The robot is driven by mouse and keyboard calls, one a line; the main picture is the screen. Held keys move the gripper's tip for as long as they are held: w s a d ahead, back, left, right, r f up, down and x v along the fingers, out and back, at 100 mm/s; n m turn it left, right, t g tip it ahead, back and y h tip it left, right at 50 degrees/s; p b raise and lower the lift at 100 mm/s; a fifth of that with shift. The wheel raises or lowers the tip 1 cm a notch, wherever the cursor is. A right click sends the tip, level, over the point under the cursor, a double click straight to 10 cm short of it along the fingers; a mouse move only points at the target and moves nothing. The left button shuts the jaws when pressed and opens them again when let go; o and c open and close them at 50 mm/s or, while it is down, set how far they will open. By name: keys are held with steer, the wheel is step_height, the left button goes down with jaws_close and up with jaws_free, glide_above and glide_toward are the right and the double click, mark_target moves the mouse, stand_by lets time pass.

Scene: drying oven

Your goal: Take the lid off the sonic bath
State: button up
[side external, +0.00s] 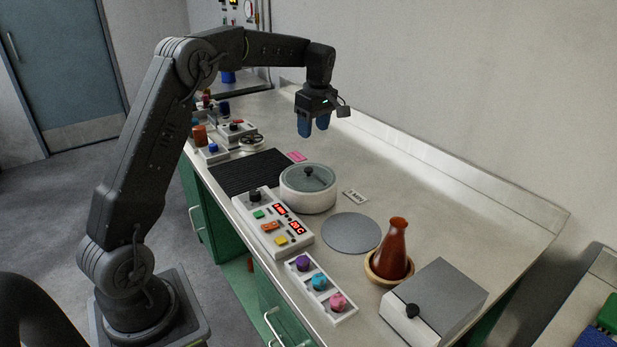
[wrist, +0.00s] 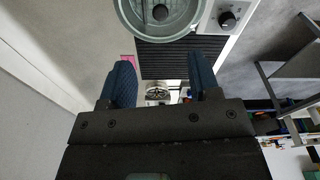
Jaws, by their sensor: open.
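The sonic bath (side external: 308,199) is a round white tub on the bench, in the middle of the side external view. Its lid (side external: 318,180) is a grey, glassy disc with a dark knob (side external: 308,171) at its centre, and it sits on the tub. In the wrist view the lid (wrist: 178,12) shows at the top, cut off by the frame edge, with its knob (wrist: 160,12). My gripper (side external: 313,130) is in the air above the bench, above and behind the bath, with blue fingers pointing down. In the wrist view my gripper (wrist: 163,85) is open with nothing between its fingers.
A control panel (side external: 273,221) with red displays stands in front of the bath. A black ribbed mat (side external: 250,172) lies left of it. A flat grey disc (side external: 351,233), a red-brown flask (side external: 395,250) and a grey box (side external: 435,298) stand to the right. The back strip of bench is mostly clear.

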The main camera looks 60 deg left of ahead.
mark_target(309, 169)
steer(key=f, duration=0.4)
steer(key=a+f, duration=0.1)
steer(key=f, duration=0.8)
steer(key=shift+s+a, duration=0.2)
steer(key=shift+a, duration=0.1)
steer(key=shift+c, duration=0.2)
steer(key=c, duration=1)
jaws_close()
